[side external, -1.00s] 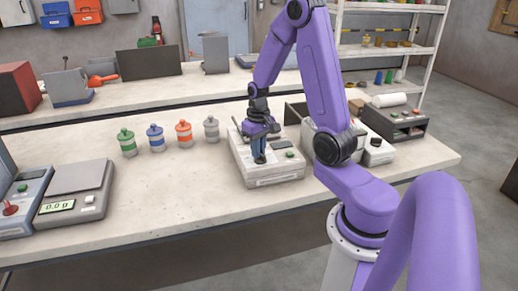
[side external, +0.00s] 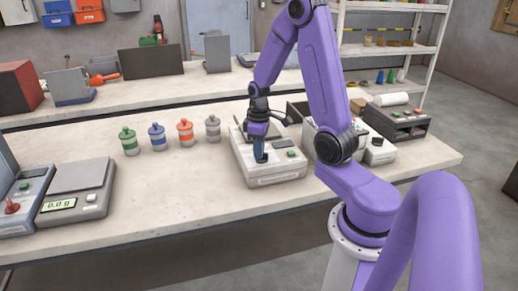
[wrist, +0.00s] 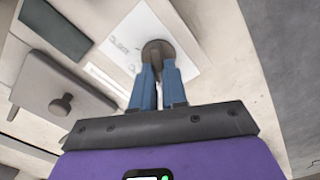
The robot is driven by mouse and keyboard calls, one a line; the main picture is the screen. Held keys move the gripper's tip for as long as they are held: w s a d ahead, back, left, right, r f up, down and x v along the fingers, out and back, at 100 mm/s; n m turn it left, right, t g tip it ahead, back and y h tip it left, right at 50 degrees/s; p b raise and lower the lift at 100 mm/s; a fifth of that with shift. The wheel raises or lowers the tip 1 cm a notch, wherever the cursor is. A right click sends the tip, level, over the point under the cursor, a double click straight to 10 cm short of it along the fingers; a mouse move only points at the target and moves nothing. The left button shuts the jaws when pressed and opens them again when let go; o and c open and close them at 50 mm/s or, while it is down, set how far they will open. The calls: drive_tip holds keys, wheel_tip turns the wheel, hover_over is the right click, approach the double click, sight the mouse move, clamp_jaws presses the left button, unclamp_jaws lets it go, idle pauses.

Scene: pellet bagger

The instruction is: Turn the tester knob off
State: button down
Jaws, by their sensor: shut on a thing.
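The tester is a white box (side external: 275,181) on the front bench, with a small dark display, a green button (side external: 291,153) and a dark round knob. My gripper (side external: 261,156) points straight down over its top. In the wrist view my gripper (wrist: 159,72) has its blue fingers shut on the tester knob (wrist: 158,48). The knob's dark round top shows just beyond the fingertips, and part of it is hidden between them. Small markings (wrist: 120,45) on the white panel beside the knob are too blurred to read.
Several lidded jars, one of them orange (side external: 185,133), stand left of the tester. A scale (side external: 77,192) sits at the far left. A grey box with a black knob (wrist: 61,104) shows in the wrist view. Another device (side external: 378,151) stands to the right.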

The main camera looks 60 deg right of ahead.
idle(0.4)
drive_tip(key=c, duration=1.2)
unclamp_jaws()
drive_tip(key=shift+o, duration=0.2)
wheel_tip(320, 180, up, 18)
drive_tip(key=shift+f, duration=0.25)
drive_tip(key=shift+a, duration=0.1)
